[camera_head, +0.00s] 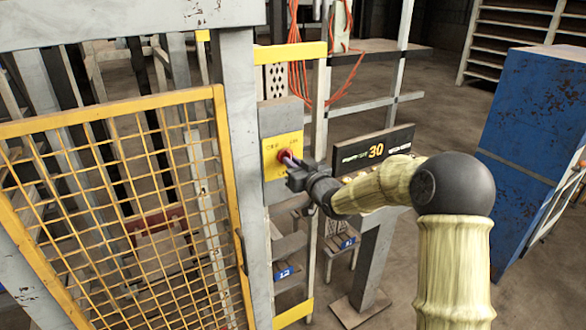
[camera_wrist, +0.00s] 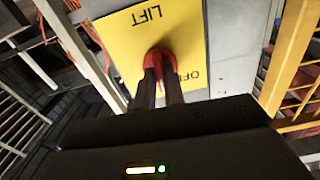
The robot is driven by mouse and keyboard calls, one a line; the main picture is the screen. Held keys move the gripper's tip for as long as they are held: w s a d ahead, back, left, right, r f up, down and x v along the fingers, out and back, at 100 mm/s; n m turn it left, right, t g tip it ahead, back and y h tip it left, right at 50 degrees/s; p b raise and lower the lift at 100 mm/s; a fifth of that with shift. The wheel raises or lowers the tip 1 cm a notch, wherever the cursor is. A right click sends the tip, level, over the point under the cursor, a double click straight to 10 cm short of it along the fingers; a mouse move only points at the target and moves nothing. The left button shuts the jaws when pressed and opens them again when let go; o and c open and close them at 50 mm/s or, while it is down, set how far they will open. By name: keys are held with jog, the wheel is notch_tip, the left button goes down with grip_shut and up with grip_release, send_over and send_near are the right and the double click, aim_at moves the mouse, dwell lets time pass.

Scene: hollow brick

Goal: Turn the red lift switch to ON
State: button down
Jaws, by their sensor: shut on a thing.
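The red lift switch (camera_head: 285,155) sits on a yellow plate (camera_head: 271,168) on a grey post at the left-centre of the head view. In the wrist view the red knob (camera_wrist: 158,55) shows between and behind my fingertips. The yellow plate (camera_wrist: 192,25) appears upside down there, with LIFT above the knob and OFF beside it, partly covered by a finger. No ON mark can be read. My gripper (camera_head: 292,162) reaches the switch from the right, its two fingers (camera_wrist: 160,78) shut on the red knob. The handle's exact angle is hidden by the fingers.
A yellow mesh gate (camera_head: 120,200) stands left of the post. Orange cables (camera_head: 296,60) hang above. A blue cabinet (camera_head: 530,120) stands at the right, with open floor between.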

jog(key=shift+f+m+b, duration=0.1)
jog(key=shift+m+b, duration=0.25)
jog(key=shift+m, duration=3.85)
jog(key=c, duration=1.5)
grip_release()
jog(key=shift+s, duration=0.1)
jog(key=b+v, duration=0.3)
jog(key=v, duration=1.4)
jog(key=shift+s+d, duration=0.1)
jog(key=shift+d, duration=0.05)
